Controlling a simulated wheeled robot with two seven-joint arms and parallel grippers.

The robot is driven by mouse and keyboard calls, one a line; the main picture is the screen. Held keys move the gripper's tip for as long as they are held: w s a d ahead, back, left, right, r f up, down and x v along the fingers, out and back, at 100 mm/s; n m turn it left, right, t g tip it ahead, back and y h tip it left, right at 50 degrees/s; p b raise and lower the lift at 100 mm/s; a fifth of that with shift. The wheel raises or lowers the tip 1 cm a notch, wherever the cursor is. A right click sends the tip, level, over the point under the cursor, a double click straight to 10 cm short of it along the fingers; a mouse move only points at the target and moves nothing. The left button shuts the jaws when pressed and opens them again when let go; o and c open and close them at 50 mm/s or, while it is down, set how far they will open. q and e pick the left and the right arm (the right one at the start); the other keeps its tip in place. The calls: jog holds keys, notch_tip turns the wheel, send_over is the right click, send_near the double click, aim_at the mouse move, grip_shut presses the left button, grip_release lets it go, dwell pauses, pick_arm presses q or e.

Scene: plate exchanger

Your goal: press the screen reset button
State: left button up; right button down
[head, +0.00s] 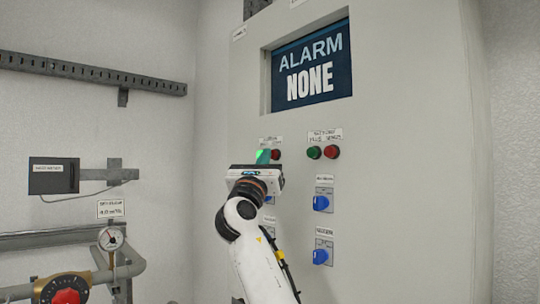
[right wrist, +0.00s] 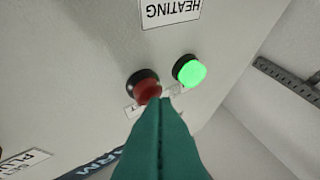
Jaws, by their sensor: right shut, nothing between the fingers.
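A grey cabinet (head: 400,130) carries a screen (head: 312,66) reading "ALARM NONE". Below it, a lit green button (head: 259,156) and a red button (head: 276,154) sit side by side. In the right wrist view, the lit green button (right wrist: 189,71) and red button (right wrist: 144,86) appear upside down. No label readable as a screen reset shows; a small label (right wrist: 137,112) by the red button is partly hidden by my fingers. My right gripper (head: 266,152) is shut and empty, its teal fingertips (right wrist: 166,101) close to the red button. I cannot tell whether they touch it. My left gripper is out of view.
A dark green button (head: 314,152) and another red button (head: 332,152) sit to the right. Blue knobs (head: 321,203) (head: 320,256) are below. A "HEATING" label (right wrist: 170,10) shows in the wrist view. A gauge (head: 111,239) and red-centred valve (head: 65,296) stand at the left.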

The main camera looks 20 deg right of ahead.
jog(key=shift+s+a, duration=0.25)
jog(key=shift+a, duration=0.4)
jog(key=a, duration=0.1)
jog(key=s+a, duration=0.1)
jog(key=a, duration=0.2)
jog(key=shift+s+a, duration=0.35)
jog(key=shift+a, duration=0.05)
jog(key=shift+d, duration=0.1)
jog(key=shift+f, duration=0.1)
dwell(0.3)
